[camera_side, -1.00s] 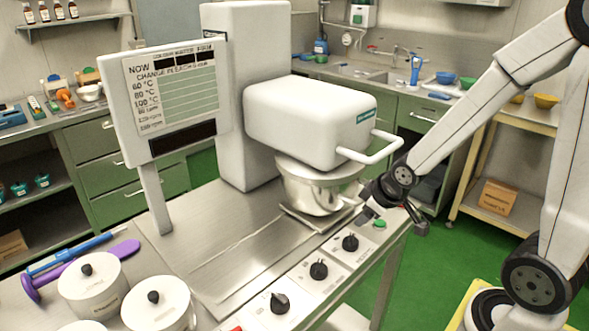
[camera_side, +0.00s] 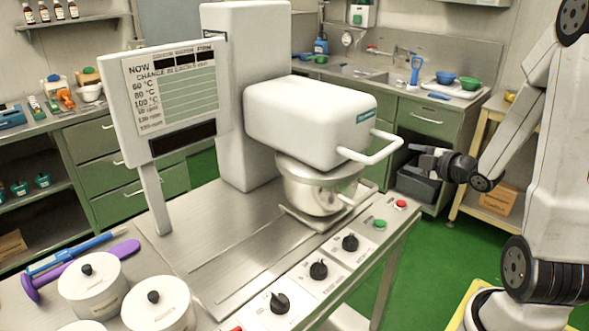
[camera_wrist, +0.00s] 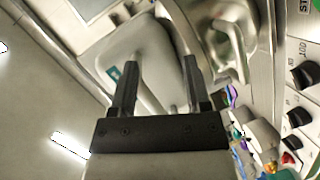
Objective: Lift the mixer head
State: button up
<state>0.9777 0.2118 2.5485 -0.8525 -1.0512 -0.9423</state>
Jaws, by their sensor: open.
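The white mixer head (camera_side: 310,118) is down over the steel bowl (camera_side: 318,188), with a white loop handle (camera_side: 372,153) at its front right. My gripper (camera_side: 424,158) is just right of the handle in the side view, with a small gap between them. It is open and empty. In the wrist view the two dark fingers (camera_wrist: 158,75) are apart, with the mixer head (camera_wrist: 135,50) beyond them. The pale handle appears between and behind the fingers there, partly hidden by them. The bowl (camera_wrist: 212,25) shows at the top.
Black knobs (camera_side: 318,269), a green button (camera_side: 379,224) and a red button (camera_side: 400,204) line the table's front edge. White lidded pots (camera_side: 92,285) stand at the lower left, near a sign panel (camera_side: 176,95).

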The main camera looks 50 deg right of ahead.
jog(key=shift+s+a+r+n+t+y, duration=0.25)
jog(key=shift+a+r+n+t+y, duration=0.45)
jog(key=shift+n+y, duration=1.25)
jog(key=shift+s+a+r+n+t+y, duration=0.1)
jog(key=shift+s+a+n+t+y, duration=0.3)
jog(key=shift+a+n+y, duration=1.1)
jog(key=shift+s+a+r+n+t+y, duration=0.15)
jog(key=shift+a+r+n+t+y, duration=0.4)
jog(key=shift+n+y, duration=1.85)
jog(key=shift+w+f, duration=0.1)
jog(key=shift+f, duration=0.1)
jog(key=x, duration=0.7)
jog(key=shift+w, duration=0.3)
jog(key=shift+r, duration=0.1)
jog(key=shift+c, duration=0.2)
grip_shut()
